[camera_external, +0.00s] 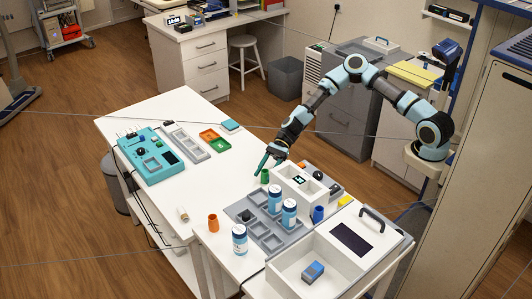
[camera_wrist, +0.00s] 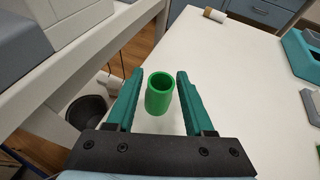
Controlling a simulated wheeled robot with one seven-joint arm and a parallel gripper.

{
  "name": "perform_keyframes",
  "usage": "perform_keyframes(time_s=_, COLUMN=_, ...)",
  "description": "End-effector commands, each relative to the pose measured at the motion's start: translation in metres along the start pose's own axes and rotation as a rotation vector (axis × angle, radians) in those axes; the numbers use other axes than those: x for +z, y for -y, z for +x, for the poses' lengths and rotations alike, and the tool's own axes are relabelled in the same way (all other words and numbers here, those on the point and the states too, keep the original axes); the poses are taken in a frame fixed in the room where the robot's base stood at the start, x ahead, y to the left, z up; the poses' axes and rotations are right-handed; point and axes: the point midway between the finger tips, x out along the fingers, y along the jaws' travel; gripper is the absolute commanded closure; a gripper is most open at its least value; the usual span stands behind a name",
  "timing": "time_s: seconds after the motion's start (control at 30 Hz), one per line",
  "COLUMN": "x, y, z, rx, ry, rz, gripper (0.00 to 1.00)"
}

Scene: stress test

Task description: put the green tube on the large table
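The green tube (camera_external: 264,176) is a short, hollow, open-topped cylinder. It appears upright on the large white table (camera_external: 160,205), close to the edge facing the smaller table; whether its base touches cannot be fully told. In the wrist view the green tube (camera_wrist: 159,95) is between the two teal fingers, with a gap on each side. My gripper (camera_external: 266,160) reaches down at the tube. The wrist view shows my gripper (camera_wrist: 158,85) open, with its fingers around the tube but apart from it. The large table (camera_wrist: 250,85) spreads to the right there.
A teal device (camera_external: 150,155), a grey tray (camera_external: 190,145) and orange and green trays (camera_external: 213,140) are on the large table. A white-and-brown roll (camera_external: 182,214) lies near its front. The adjoining table holds a white box (camera_external: 300,185), blue-and-white bottles (camera_external: 239,239) and an orange cup (camera_external: 213,222).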

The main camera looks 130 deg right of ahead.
Motion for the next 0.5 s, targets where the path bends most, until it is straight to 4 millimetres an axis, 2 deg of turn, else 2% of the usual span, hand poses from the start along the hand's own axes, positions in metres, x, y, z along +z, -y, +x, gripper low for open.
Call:
perform_keyframes(time_s=0.03, x=0.000, y=0.000, z=0.000, rx=0.000, ry=0.000, rz=0.000, gripper=0.41)
perform_keyframes(time_s=0.1, x=0.000, y=0.000, z=0.000, rx=0.000, ry=0.000, rz=0.000, gripper=0.33)
perform_keyframes(time_s=0.4, x=0.004, y=0.000, z=-0.001, rx=0.000, ry=0.000, rz=-0.001, gripper=0.33)
perform_keyframes(time_s=0.5, x=0.002, y=0.002, z=-0.011, rx=-0.003, ry=-0.001, rz=-0.001, gripper=0.33)
